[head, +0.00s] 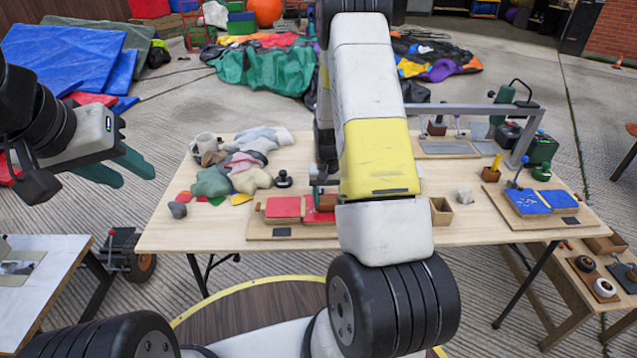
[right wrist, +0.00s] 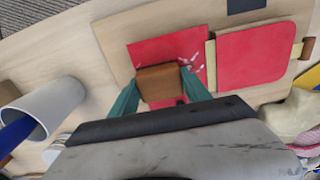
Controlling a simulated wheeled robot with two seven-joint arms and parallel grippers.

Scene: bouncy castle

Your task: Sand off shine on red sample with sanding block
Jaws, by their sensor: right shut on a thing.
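Two red samples lie on a wooden board (head: 300,232) on the table. In the right wrist view, one red sample (right wrist: 148,53) lies under the brown sanding block (right wrist: 160,84), with pale scuff marks along its edge. The other red sample (right wrist: 252,56) beside it looks smooth and has a tan strip at its side. My right gripper (right wrist: 162,92) has its green fingers shut on the sanding block, which is over the scuffed sample; I cannot tell if they touch. In the head view my arm hides most of this gripper. My left gripper (head: 125,170) is open and empty, left of the table.
A small wooden box (head: 441,211) and blue samples (head: 528,201) are to the right. A white cylinder (right wrist: 45,108) shows near the gripper in the wrist view.

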